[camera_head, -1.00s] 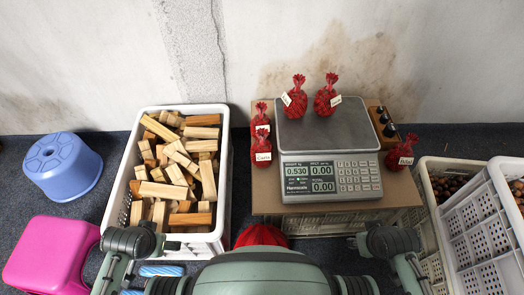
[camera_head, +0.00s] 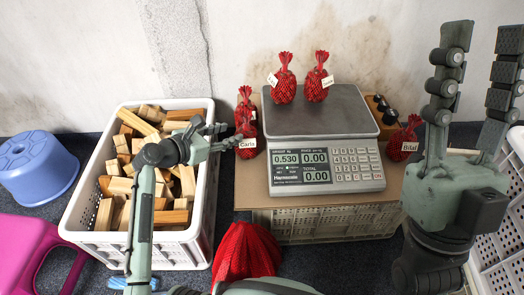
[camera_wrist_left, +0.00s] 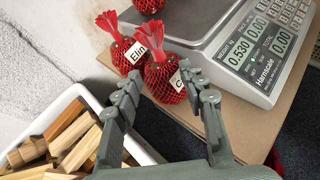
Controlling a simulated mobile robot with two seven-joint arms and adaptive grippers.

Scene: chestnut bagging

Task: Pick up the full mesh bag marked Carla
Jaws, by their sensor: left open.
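The red mesh bag marked Carla (camera_head: 244,142) stands on the cardboard-topped crate, left of the scale. In the left wrist view the Carla bag (camera_wrist_left: 165,83) is just beyond my fingertips, its tag partly hidden by a finger. My left gripper (camera_head: 221,136) is open, close to the bag's left side in the head view; its two fingers also show in the left wrist view (camera_wrist_left: 168,97). My right gripper (camera_head: 463,160) is raised at the right, with its two fingers pointing up, apart and empty.
A bag tagged Elin (camera_wrist_left: 125,55) stands right beside the Carla bag. Two bags stand on the scale (camera_head: 345,110), and a bag marked Bilal (camera_head: 404,140) is right of it. A white crate (camera_head: 75,215) of wood blocks is at left.

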